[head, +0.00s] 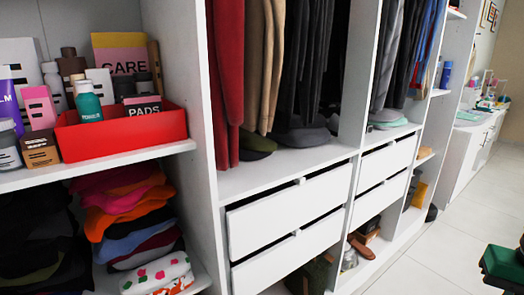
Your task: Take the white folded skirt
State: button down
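A white folded cloth item with pink and green shapes (155,274) lies at the bottom of a clothes stack on the lower left shelf. It is the only clearly white folded garment in view, and I cannot tell from its shape that it is a skirt. Folded blue, dark red, black, orange and magenta clothes are stacked above and behind it. Its lower edge runs close to the bottom of the picture. My gripper is not in view.
A red box (122,132) with bottles and cartons stands on the shelf above. A white upright panel (187,90) borders the stack on the right. White drawers (290,210) sit under hanging clothes. A dark green object (503,266) stands at the lower right. The pale floor (440,245) is mostly clear.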

aim_at(146, 279)
jog(key=u, duration=1.3)
